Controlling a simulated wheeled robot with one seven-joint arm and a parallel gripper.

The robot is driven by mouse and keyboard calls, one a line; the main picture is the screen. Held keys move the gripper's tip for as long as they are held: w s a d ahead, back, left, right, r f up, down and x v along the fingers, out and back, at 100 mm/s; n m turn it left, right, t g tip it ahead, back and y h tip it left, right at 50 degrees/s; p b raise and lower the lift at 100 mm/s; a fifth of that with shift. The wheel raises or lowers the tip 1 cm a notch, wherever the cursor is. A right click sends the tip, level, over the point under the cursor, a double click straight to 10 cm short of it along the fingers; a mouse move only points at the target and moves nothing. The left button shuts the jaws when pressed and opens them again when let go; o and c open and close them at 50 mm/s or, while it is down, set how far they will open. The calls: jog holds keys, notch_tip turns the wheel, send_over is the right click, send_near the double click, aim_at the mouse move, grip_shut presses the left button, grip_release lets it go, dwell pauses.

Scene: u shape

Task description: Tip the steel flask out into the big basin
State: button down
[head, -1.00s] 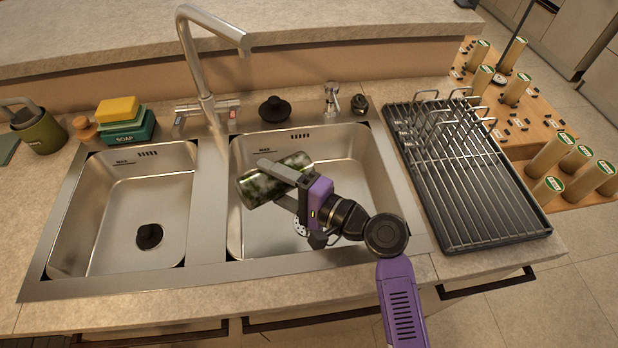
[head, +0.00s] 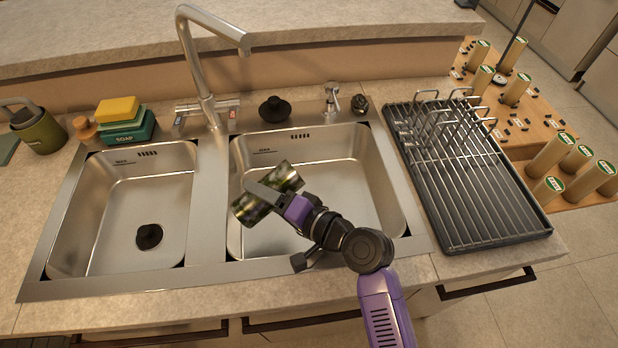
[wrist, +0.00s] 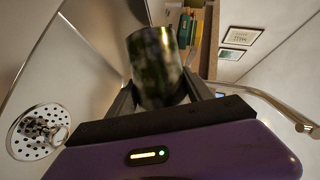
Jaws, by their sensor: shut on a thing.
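The steel flask (head: 284,177) is a shiny cylinder that mirrors its dark surroundings. It is tilted, its lower end toward the lower left, over the left part of the big basin (head: 350,190). My gripper (head: 262,197) is shut around the flask's middle. In the wrist view the flask (wrist: 155,68) sits between the two fingers of my gripper (wrist: 160,95). I cannot tell which end is its mouth or whether anything is flowing out. The basin's drain strainer (wrist: 38,132) shows at the left of the wrist view.
The smaller basin (head: 125,205) with a black plug (head: 149,236) lies to the left. A tall tap (head: 205,60) stands behind the divider. A dark drying rack (head: 465,180) stands at the right. The right side of the big basin is clear.

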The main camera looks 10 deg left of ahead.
jog(key=shift+f+n+h, duration=0.3)
jog(key=shift+f+n, duration=0.2)
jog(key=n+p, duration=0.1)
jog(key=n+t+h+p, duration=0.1)
jog(key=r+n+h+p, duration=0.1)
jog(key=shift+w+d+n, duration=0.3)
jog(key=n+t+h+p, duration=0.1)
jog(key=p, duration=0.1)
jog(key=s+a+r+n+t+h+p, duration=0.1)
jog(key=n, duration=0.1)
jog(key=shift+a+p, duration=0.15)
jog(key=shift+p, duration=0.2)
jog(key=shift+s+a+r+n+t+h+p, duration=0.15)
jog(key=shift+r+n+t+h+p, duration=0.3)
jog(key=shift+n, duration=0.45)
notch_tip(320, 180, up, 5)
jog(key=p, duration=0.4)
